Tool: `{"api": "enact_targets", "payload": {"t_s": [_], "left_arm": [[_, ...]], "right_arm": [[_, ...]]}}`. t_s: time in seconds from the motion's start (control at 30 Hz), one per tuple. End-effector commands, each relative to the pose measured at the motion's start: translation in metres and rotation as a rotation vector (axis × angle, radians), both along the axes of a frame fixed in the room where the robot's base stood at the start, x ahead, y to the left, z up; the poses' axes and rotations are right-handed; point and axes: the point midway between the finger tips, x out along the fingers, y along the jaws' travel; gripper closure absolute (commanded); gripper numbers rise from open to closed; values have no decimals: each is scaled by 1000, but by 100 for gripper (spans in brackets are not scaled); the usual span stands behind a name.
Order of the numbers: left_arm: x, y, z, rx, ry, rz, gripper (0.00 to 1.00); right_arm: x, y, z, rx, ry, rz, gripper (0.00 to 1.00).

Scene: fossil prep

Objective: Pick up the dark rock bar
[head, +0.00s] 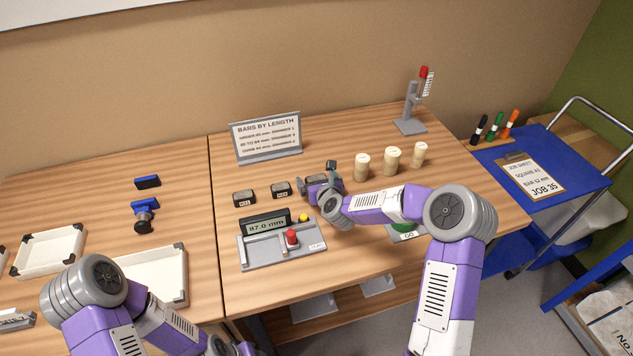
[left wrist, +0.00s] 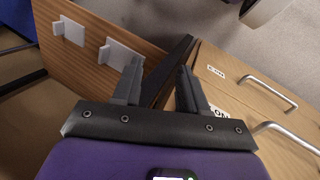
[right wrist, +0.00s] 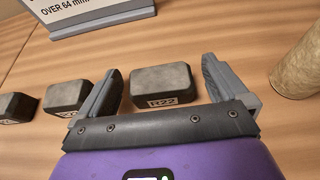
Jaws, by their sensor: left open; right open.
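Dark grey rock bars stand in a row on the wooden table: one at the left (head: 244,199), one in the middle (head: 281,189), and a third, labelled bar (right wrist: 162,85) by my right gripper. My right gripper (head: 316,178) is open, and in the right wrist view its fingers (right wrist: 162,80) flank this third bar with small gaps on both sides. I cannot tell how far the fingers reach down. In the head view the gripper mostly hides that bar. My left gripper (left wrist: 160,85) is open and empty, low by wooden drawers, outside the head view.
A gauge (head: 282,250) reading 87.0 mm stands in front of the bars, a "bars by length" sign (head: 266,137) behind. Several cream cylinders, one of them (head: 362,167) close by, stand right of my right gripper. White trays (head: 50,250) lie at the left.

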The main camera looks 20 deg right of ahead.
Motion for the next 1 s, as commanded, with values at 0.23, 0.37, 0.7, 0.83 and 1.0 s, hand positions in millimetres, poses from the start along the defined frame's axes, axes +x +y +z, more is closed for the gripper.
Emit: {"api": "enact_targets", "payload": {"t_s": [0.23, 0.37, 0.7, 0.83, 1.0], "left_arm": [[0, 0, 0, 0, 0, 0, 57], [0, 0, 0, 0, 0, 0, 57], [0, 0, 0, 0, 0, 0, 57], [0, 0, 2, 0, 0, 0, 57], [0, 0, 10, 0, 0, 0, 57]], "right_arm": [[0, 0, 0, 0, 0, 0, 20], [0, 0, 0, 0, 0, 0, 40], [0, 0, 1, -1, -1, 0, 62], [0, 0, 11, -1, -4, 0, 62], [0, 0, 44, -2, -6, 0, 62]]}}
